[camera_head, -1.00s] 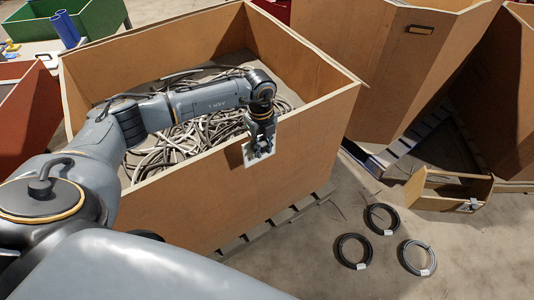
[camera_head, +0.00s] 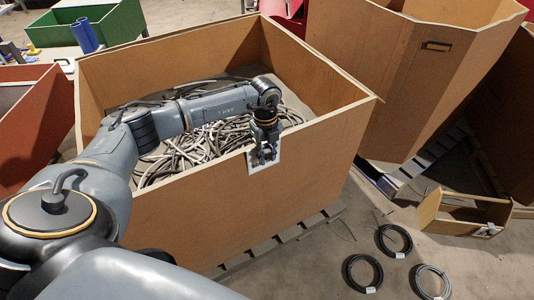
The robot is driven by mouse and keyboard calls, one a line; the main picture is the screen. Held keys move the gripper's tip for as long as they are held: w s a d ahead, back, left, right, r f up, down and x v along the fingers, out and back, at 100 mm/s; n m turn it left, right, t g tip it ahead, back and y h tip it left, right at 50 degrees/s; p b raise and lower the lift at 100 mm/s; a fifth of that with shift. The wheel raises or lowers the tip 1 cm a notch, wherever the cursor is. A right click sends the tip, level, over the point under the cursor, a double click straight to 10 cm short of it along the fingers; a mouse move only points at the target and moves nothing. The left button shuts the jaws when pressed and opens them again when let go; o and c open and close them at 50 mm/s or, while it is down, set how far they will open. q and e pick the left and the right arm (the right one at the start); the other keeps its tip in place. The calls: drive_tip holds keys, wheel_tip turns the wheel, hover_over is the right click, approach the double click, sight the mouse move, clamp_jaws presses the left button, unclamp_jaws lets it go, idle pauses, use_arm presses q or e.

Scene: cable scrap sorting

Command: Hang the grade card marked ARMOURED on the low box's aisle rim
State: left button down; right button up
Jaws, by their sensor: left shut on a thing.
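The low box (camera_head: 200,230) is a brown open-topped wooden box with tangled grey cable scrap (camera_head: 205,140) inside. My left gripper (camera_head: 264,157) reaches across the box from the left and is shut on a white card (camera_head: 253,163) at the near rim. The card lies in front of the box's outer face, just at the rim. My gripper covers its middle, and no marking on it is readable. I cannot tell whether the card is hooked over the rim. My right gripper is not in view.
Several cable coils with white tags, one of them here (camera_head: 362,273), lie on the floor at the lower right. A small open wooden tray (camera_head: 460,225) is beyond them. A taller wooden bin (camera_head: 385,75) stands at right, a red bin (camera_head: 30,115) at left.

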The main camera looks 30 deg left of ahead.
use_arm(q)
drive_tip(key=c, duration=1.1)
unclamp_jaws()
